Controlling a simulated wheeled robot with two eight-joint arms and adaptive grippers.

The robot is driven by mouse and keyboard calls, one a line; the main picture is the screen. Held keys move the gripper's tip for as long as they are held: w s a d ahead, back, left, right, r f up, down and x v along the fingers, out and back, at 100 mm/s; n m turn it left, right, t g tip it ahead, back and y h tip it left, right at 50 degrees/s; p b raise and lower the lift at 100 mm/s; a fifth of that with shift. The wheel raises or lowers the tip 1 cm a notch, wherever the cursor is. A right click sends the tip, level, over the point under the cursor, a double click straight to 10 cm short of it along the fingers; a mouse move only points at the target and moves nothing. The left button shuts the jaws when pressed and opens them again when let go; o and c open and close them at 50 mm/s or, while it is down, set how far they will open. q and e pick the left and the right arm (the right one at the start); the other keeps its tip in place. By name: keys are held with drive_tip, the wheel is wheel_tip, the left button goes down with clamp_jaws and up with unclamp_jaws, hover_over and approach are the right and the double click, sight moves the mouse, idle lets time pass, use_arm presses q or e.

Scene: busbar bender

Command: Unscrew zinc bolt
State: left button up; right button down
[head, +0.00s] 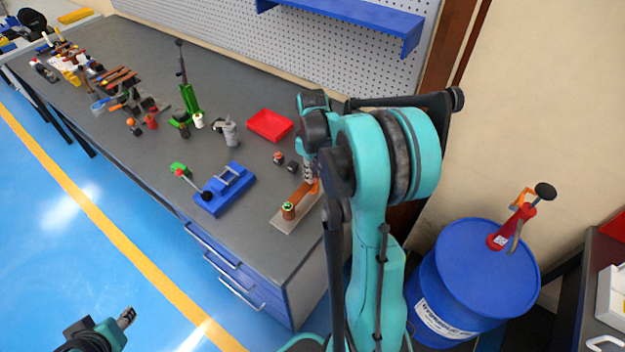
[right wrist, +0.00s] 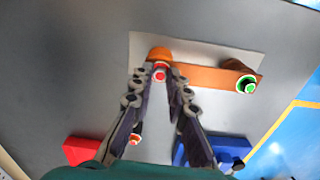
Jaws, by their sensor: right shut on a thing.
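My right gripper (right wrist: 160,76) points down at the far end of a copper-coloured busbar (right wrist: 212,76). Its fingertips are closed around a small bolt with a red and pale top (right wrist: 160,72), beside an orange rounded end of the bar. The bar lies on a pale plate (right wrist: 143,45), which also shows in the head view (head: 285,221). A green-ringed bolt (right wrist: 246,84) stands at the bar's other end, apart from the gripper. In the head view the right gripper (head: 312,180) partly hides the bar. My left gripper (head: 126,317) is low at the left, away from the bench, its jaw gap unclear.
A blue vise-like tool (head: 225,188) and a red tray (head: 270,125) stand on the grey bench. Small knobs (head: 279,158) lie near the gripper. Several tools crowd the bench's far left. A blue drum (head: 475,275) stands right of my right arm.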

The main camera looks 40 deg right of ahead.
drive_tip(key=n, duration=0.3)
drive_tip(key=shift+n, duration=0.4)
drive_tip(key=n, duration=0.2)
drive_tip(key=shift+n, duration=0.3)
drive_tip(key=n, duration=0.3)
drive_tip(key=n, duration=0.4)
drive_tip(key=shift+n, duration=1)
